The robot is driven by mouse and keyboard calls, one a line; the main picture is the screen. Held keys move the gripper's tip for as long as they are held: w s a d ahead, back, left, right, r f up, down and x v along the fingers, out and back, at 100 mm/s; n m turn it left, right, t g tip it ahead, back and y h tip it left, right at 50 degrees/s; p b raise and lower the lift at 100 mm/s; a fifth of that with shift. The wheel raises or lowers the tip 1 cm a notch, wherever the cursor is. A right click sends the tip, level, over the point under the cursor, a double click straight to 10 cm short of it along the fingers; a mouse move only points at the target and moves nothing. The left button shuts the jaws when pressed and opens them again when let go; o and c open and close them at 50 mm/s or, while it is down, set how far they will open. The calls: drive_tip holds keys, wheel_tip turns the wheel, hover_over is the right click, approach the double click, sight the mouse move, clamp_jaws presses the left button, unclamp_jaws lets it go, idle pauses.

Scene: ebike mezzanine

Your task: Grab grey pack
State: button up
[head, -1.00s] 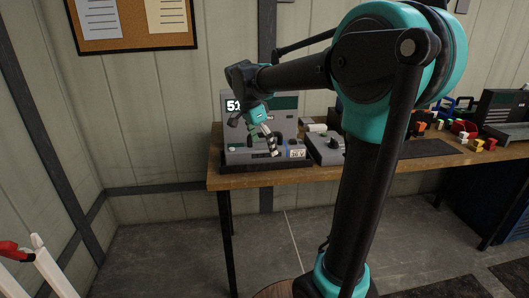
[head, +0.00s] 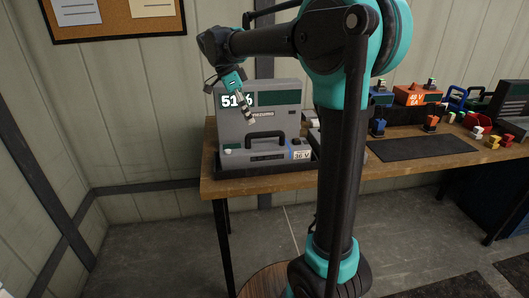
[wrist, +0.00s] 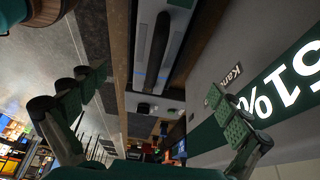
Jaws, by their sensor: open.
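The grey pack (head: 238,160) sits upright on the left end of the wooden bench, with a black handle on top and a white voltage label at its front right. In the wrist view, the pack's handle (wrist: 158,48) shows between and beyond the fingers. Behind it stands a grey station (head: 285,118) with a "51%" display, which fills the right of the wrist view (wrist: 215,62). My gripper (head: 246,114) is open and empty, above the handle and in front of the display. Its two fingers are spread wide in the wrist view (wrist: 160,92), apart from the handle.
The wooden bench (head: 225,188) runs right, with a dark mat (head: 420,147) on it. An orange pack (head: 417,95), a blue pack (head: 380,98) and several small coloured parts stand farther right. My arm hides part of the bench.

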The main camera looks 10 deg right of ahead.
approach(264, 146)
drive_tip(key=x, duration=0.5)
drive_tip(key=shift+w+d+f, duration=0.1)
drive_tip(key=shift+w+d, duration=0.05)
drive_tip(key=shift+w, duration=0.2)
drive_tip(key=shift+s+x, duration=0.15)
drive_tip(key=shift+x, duration=1.4)
drive_tip(key=shift+s+x, duration=0.15)
drive_tip(key=shift+x, duration=1.4)
drive_tip(key=shift+c, duration=0.6)
drive_tip(key=c, duration=1.9)
drive_tip(key=shift+o, duration=0.2)
